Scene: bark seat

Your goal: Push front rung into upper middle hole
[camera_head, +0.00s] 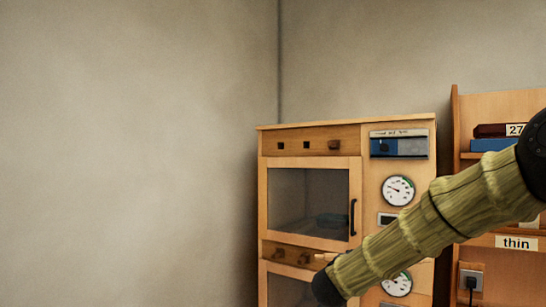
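My gripper is not in view. A green, bark-like jointed arm of mine crosses the lower right, with a dark joint at its lower end. The upper wooden strip (310,140) of the oven-like cabinet carries a dark square, apparently a hole, at left and another in the middle (307,145). A brown block (335,145) sits at the right of this strip. I cannot tell which thing is the front rung. The lower strip (265,249) has small brown pieces sticking out, and a pale piece beside my arm is partly hidden.
The wooden cabinet (431,150) has glass doors (307,195), a black handle (352,217) and round dials (398,190). My arm hides part of its lower right. A shelf (455,120) with books and a "thin" label (516,243) stands at right. Bare wall fills the left.

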